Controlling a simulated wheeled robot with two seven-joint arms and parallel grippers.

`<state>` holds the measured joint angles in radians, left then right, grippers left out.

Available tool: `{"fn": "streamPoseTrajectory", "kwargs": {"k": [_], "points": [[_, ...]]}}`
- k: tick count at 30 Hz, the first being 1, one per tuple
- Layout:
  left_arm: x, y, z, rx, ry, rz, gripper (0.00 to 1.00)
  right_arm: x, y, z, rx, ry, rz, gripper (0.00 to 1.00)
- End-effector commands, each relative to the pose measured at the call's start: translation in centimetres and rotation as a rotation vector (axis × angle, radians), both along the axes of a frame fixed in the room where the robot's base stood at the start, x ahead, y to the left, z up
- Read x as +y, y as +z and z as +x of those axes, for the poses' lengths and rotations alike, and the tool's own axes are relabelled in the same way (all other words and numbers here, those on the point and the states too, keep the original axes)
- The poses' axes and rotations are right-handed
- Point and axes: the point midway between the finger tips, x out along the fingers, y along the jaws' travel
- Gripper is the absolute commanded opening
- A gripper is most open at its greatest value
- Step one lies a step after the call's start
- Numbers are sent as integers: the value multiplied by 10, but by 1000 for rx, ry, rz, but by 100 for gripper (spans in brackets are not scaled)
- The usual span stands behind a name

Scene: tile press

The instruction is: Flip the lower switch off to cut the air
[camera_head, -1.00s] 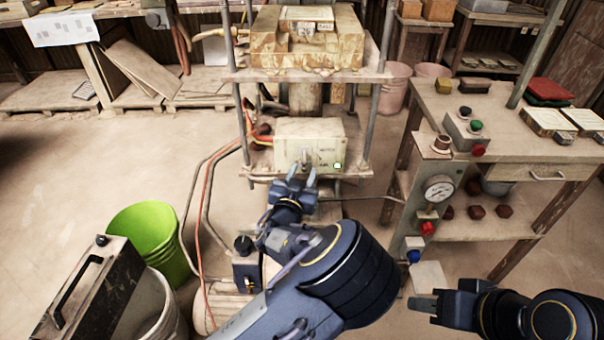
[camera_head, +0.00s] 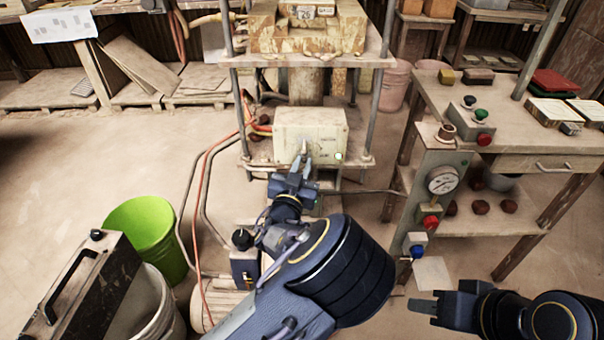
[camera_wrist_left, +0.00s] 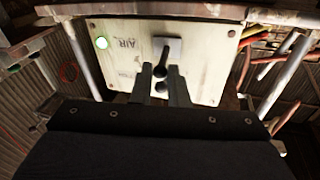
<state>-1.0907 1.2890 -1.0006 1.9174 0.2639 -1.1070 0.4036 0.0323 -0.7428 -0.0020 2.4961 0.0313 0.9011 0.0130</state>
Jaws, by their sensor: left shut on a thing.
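A cream control box (camera_head: 310,125) sits on the lower shelf of the press frame. The lamp also shows in the head view (camera_head: 338,156). My left gripper (camera_wrist_left: 162,76) is at the panel, its two fingers shut on the switch lever. In the head view my left gripper (camera_head: 300,158) hides the lever. My right gripper (camera_head: 430,304) is low at the right, away from the box; its finger gap is unclear.
A workbench (camera_head: 540,163) with a gauge (camera_head: 441,181) and buttons stands at the right. A green bucket (camera_head: 145,235) and a white bucket (camera_head: 160,310) stand at the left. Orange and grey hoses run down left of the box. Press posts flank it.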

Motion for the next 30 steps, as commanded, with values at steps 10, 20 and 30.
{"fn": "streamPoseTrajectory", "kwargs": {"k": [10, 20, 30], "points": [[1, -30, -1, -261, 1, -8, 0, 0, -116, 0, 1, 0, 0, 36], [1, -42, 2, -516, 2, -6, 0, 0, -208, 0, 1, 0, 0, 36], [1, -46, 6, -703, 2, -2, 0, 0, -267, 0, 0, 0, 0, 36]]}}
